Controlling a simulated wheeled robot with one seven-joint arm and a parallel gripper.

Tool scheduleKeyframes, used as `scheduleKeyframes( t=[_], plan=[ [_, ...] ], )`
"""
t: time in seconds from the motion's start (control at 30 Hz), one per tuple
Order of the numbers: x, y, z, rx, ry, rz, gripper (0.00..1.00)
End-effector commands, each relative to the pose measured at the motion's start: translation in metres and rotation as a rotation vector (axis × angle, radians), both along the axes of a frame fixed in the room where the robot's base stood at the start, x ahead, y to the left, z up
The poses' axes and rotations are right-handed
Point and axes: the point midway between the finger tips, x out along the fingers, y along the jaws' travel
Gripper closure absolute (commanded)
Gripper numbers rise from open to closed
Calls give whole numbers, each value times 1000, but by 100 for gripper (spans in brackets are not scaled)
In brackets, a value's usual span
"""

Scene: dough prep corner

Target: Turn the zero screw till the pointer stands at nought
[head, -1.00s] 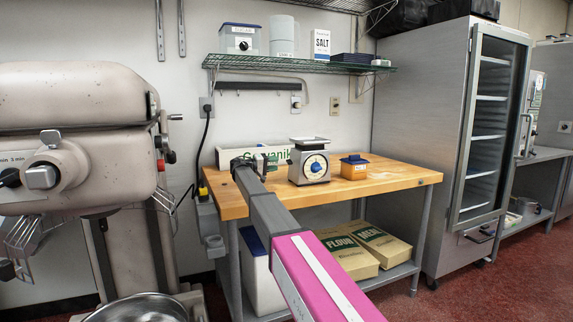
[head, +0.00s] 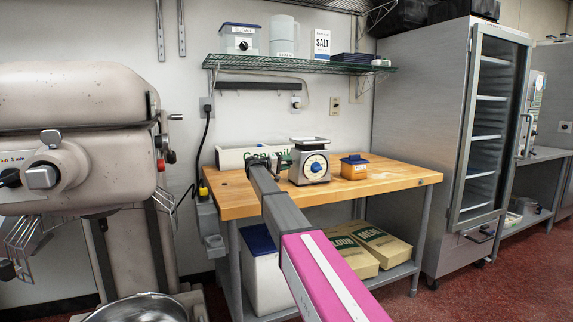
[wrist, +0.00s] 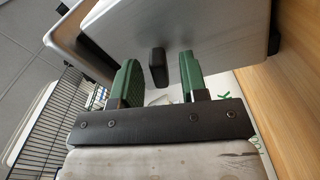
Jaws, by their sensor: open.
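The kitchen scale (head: 298,172) stands on the wooden bench, with a pan on top and a round dial (head: 316,168) on its front. The pointer is too small to read. In the wrist view the scale's pale metal side (wrist: 215,40) fills the top, and a dark knob (wrist: 158,68), which looks like the zero screw, sticks out of it. My gripper (wrist: 158,84) is open, its green fingers on either side of the knob with gaps showing. In the head view my gripper (head: 284,158) is at the scale's left side.
An orange tub with a blue lid (head: 354,167) stands right of the scale. A long white box (head: 232,157) with green lettering lies behind my arm. The bench's front right (head: 385,182) is clear. A wire shelf (head: 300,66) hangs above; a large mixer (head: 75,120) stands left.

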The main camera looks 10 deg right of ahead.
Motion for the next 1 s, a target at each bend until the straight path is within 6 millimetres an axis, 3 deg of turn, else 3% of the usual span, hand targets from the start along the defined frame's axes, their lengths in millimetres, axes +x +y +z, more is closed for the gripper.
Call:
scheduleKeyframes(
  t=[0.27, 0.4, 0.57, 0.8, 1.0],
  plan=[
    [1, -2, 0, 0, 0, 0, 60],
    [1, -2, 0, 0, 0, 0, 100],
    [0, -2, 0, -2, 7, 0, 100],
    [0, -2, 0, -48, 179, -1, 100],
    [0, -2, 0, -61, 227, -1, 100]
  ],
)
